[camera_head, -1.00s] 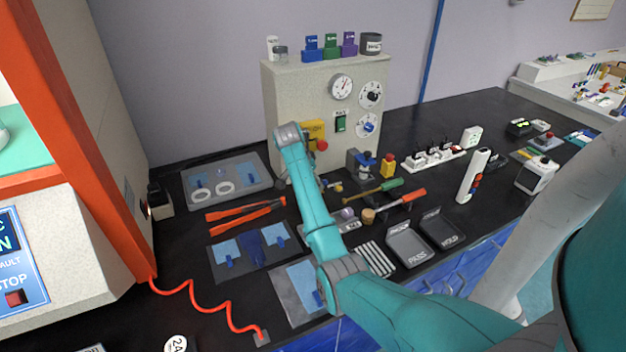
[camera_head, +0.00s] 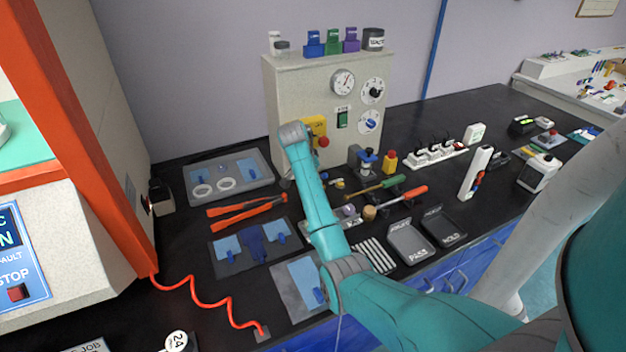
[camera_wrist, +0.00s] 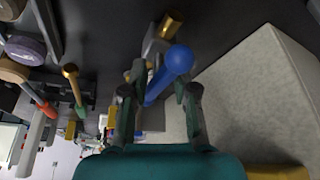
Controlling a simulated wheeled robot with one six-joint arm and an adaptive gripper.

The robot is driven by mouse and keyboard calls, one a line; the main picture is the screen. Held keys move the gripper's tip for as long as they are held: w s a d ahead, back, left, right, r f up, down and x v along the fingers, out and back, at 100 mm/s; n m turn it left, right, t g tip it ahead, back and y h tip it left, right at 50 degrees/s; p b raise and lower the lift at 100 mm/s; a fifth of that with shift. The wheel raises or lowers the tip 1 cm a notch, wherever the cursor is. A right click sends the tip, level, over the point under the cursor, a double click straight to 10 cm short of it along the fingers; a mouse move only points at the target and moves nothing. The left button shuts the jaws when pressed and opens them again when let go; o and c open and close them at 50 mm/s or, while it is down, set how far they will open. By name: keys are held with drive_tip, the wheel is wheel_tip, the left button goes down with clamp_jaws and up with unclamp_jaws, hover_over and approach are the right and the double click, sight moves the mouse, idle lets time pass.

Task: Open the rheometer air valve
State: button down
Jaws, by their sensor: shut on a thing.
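The air valve shows in the wrist view as a blue lever with a rounded end (camera_wrist: 178,60) beside a metal body with a brass fitting (camera_wrist: 171,22). My gripper (camera_wrist: 158,93) has a finger on each side of the blue lever and is shut on it. The lever lies slanted between the fingers, its rounded end beyond the fingertips. In the head view my arm hides the gripper and the lever. The rheometer (camera_head: 300,95) is a beige box with dials, a green switch (camera_head: 342,118) and a red knob on a yellow plate; my wrist is in front of its lower left.
The rheometer's pale side (camera_wrist: 250,95) stands close right of my gripper in the wrist view. Green- and red-handled tools (camera_head: 405,196), a blue-topped device (camera_head: 366,160) and dark trays (camera_head: 410,243) lie right of my arm. Orange tongs (camera_head: 246,208) lie left.

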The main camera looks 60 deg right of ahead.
drive_tip(key=c, duration=1.9)
unclamp_jaws()
drive_tip(key=shift+w+r+n+t, duration=0.15)
drive_tip(key=shift+n+t, duration=0.25)
drive_tip(key=shift+n, duration=0.6)
drive_tip(key=shift+o, duration=1.1)
drive_tip(key=shift+n+t, duration=0.4)
drive_tip(key=shift+n, duration=0.7)
drive_tip(key=o, duration=1.1)
drive_tip(key=v, duration=1.2)
